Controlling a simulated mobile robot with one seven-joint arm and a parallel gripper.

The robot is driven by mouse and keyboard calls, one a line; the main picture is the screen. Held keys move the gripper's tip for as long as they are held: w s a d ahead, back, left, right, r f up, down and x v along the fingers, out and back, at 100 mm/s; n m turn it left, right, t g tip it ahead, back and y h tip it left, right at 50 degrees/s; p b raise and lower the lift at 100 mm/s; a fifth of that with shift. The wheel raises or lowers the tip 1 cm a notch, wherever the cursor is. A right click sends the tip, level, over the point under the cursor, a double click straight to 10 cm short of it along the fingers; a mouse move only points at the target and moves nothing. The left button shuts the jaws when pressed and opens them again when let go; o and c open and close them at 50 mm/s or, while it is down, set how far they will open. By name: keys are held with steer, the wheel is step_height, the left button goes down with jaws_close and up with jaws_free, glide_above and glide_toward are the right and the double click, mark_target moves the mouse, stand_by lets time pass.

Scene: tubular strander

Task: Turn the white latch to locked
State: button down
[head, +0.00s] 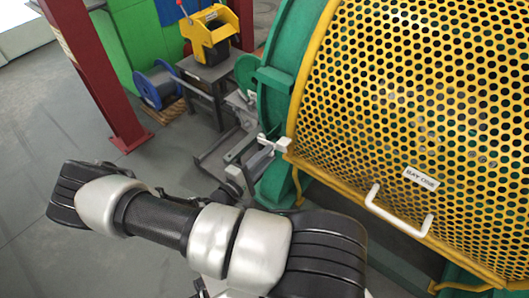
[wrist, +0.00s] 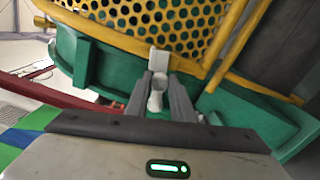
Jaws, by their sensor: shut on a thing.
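The white latch (head: 281,145) sits at the left edge of the yellow perforated guard, beside the green ring, in the head view. In the wrist view its handle (wrist: 156,91) points toward me between my two grey fingers, with a white block (wrist: 158,60) behind it on the guard's edge. My gripper (wrist: 157,98) is shut on the latch handle. The fingers cover the sides of the handle.
The yellow perforated guard (head: 420,110) carries a "BAY ONE" label (head: 421,178) and a white grab handle (head: 398,214). A green ring (head: 284,75) stands left of it. A red post (head: 92,70), a blue spool (head: 158,84) and a yellow machine (head: 209,34) stand at left.

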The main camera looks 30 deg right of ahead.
steer(key=shift+s+f+m, duration=0.1)
steer(key=shift+f+m, duration=0.8)
steer(key=shift+m, duration=0.4)
steer(key=shift+f, duration=0.1)
steer(key=c, duration=1.5)
jaws_free()
steer(key=p+v, duration=0.1)
steer(key=v, duration=1.6)
steer(key=shift+s+a, duration=0.1)
steer(key=shift+a, duration=0.15)
